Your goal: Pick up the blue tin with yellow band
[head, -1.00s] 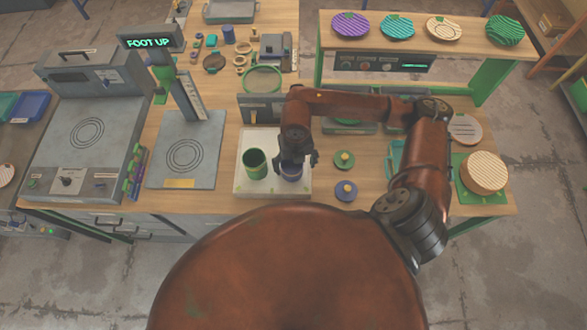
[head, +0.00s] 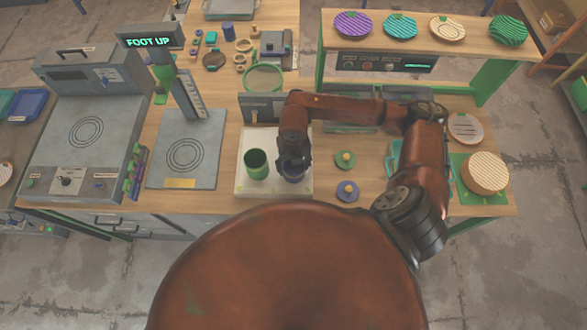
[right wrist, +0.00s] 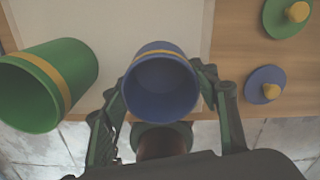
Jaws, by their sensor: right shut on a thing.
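The blue tin with yellow band (right wrist: 160,85) stands open-topped between the fingers of my right gripper (right wrist: 162,92) in the right wrist view. In the head view the tin (head: 292,174) is partly hidden under my right gripper (head: 294,163), on the white board (head: 243,188). The right gripper is shut on the tin, with a finger on each side. I cannot tell whether the tin is clear of the board. My left gripper is not in view.
A green tin with a yellow band (head: 256,164) stands close left of the blue tin. A green lid (head: 345,160) and a blue lid (head: 347,191) lie to the right on the table. A grey scale plate (head: 185,155) is further left.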

